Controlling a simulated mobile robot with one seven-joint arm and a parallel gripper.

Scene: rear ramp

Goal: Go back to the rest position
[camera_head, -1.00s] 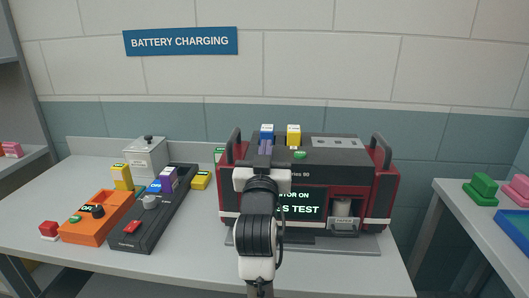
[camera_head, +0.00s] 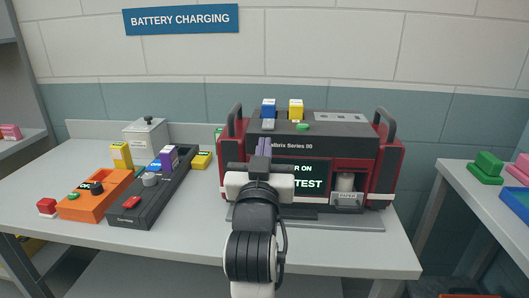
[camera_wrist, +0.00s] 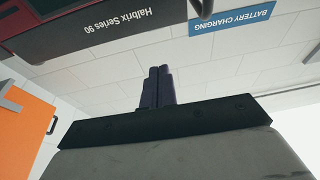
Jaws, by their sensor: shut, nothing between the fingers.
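My gripper (camera_head: 264,148) is in front of the red and black Halbrix Series 90 machine (camera_head: 340,153), over the left part of its screen. Its two purple-grey fingers are shut together with nothing between them. In the wrist view the fingers (camera_wrist: 158,87) also show closed and empty, pointing up toward the wall and ceiling. A blue block (camera_head: 268,108) and a yellow block (camera_head: 295,109) stand on top of the machine.
An orange unit (camera_head: 92,200) and a dark charger strip (camera_head: 150,205) with coloured blocks lie on the table (camera_head: 60,175) to the left. A grey box (camera_head: 146,137) stands behind them. A side table with green blocks (camera_head: 485,168) is at the right. The table's front edge is clear.

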